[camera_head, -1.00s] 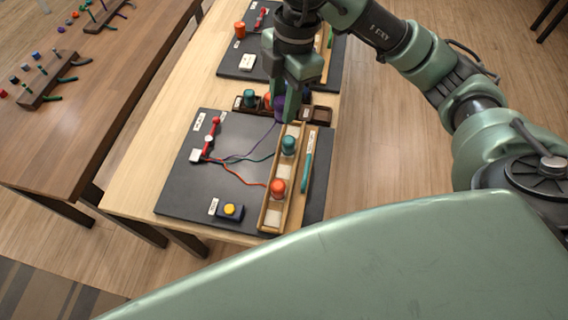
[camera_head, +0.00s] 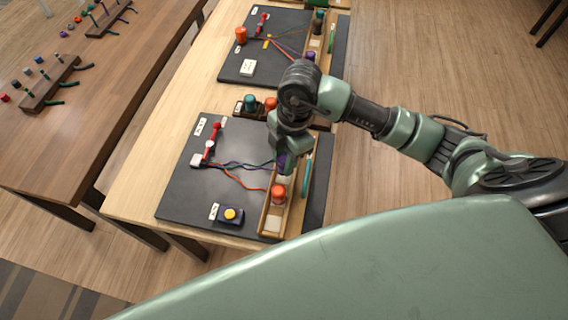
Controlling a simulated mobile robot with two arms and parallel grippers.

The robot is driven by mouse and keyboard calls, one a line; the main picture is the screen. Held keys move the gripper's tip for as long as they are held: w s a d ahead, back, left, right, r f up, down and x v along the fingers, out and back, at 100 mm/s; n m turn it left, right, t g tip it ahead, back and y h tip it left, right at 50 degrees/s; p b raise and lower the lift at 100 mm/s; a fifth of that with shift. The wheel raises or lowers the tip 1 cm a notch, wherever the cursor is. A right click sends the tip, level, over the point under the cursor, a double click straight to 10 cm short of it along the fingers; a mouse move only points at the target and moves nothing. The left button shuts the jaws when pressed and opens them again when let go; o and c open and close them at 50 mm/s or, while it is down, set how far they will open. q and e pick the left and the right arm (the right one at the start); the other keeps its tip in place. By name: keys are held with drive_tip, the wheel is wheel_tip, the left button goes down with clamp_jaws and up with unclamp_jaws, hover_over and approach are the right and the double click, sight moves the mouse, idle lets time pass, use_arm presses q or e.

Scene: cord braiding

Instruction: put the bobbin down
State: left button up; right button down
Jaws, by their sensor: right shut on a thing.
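My right gripper (camera_head: 284,152) is shut on the purple bobbin (camera_head: 281,164), of which only a small part shows below the fingers. It holds the bobbin over the upper part of the long wooden tray (camera_head: 263,218); whether the bobbin touches the tray I cannot tell. An orange bobbin (camera_head: 278,193) stands in a lower compartment of this tray. The teal bobbin is hidden behind my gripper. Cords (camera_head: 236,166) run from the red-and-white holder (camera_head: 210,142) toward the tray. My left gripper is not in view.
A teal tool (camera_head: 307,178) lies right of the tray. A yellow-buttoned box (camera_head: 231,215) sits on the dark mat (camera_head: 180,202). A second mat (camera_head: 235,73) lies farther back.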

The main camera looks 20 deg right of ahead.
wheel_tip(320, 180, down, 3)
idle(0.3)
drive_tip(key=shift+f, duration=0.3)
drive_tip(key=c, duration=1)
unclamp_jaws()
drive_tip(key=shift+c, duration=0.2)
